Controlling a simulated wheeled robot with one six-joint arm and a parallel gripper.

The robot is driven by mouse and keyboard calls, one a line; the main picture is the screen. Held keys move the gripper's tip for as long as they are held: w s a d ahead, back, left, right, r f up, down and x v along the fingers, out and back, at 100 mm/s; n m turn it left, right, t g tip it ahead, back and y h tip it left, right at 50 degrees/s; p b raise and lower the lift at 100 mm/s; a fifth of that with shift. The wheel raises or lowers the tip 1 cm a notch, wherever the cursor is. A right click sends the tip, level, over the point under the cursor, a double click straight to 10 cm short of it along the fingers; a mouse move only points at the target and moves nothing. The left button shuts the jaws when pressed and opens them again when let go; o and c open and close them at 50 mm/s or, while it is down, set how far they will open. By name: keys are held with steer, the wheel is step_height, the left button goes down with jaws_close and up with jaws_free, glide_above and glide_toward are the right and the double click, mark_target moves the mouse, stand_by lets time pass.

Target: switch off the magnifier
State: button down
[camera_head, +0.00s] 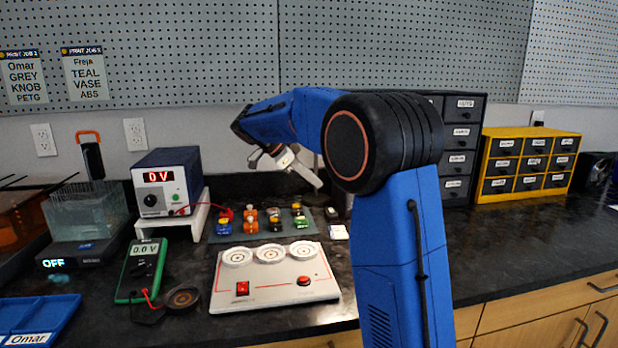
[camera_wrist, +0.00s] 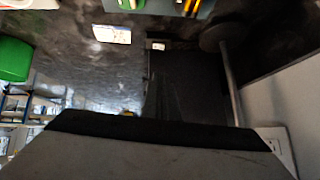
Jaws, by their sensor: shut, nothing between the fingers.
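I cannot clearly make out the magnifier in the head view; my blue arm covers part of the bench. In the wrist view a dark round piece (camera_wrist: 215,37) with a thin grey rod (camera_wrist: 231,85) shows at the upper right. It may belong to the magnifier, but I cannot tell. No switch or lit lamp is clear. My gripper (camera_head: 308,175) is above the back of the bench, near the pegboard wall, shut and empty.
A small labelled dark block (camera_head: 332,212) and a white card (camera_head: 338,232) lie by my arm. A white control panel (camera_head: 262,290), green multimeter (camera_head: 140,268) and power supply (camera_head: 168,182) stand left.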

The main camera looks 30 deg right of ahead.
glide_above(331, 210)
steer(key=a, duration=0.2)
steer(key=f, duration=0.2)
steer(key=w+f, duration=0.1)
steer(key=f, duration=0.1)
steer(key=shift+d+f, duration=0.15)
steer(key=shift+f, duration=0.05)
step_height(331, 210, down, 2)
steer(key=shift+w+f, duration=0.15)
steer(key=shift+f, duration=0.65)
steer(key=shift+w, duration=0.1)
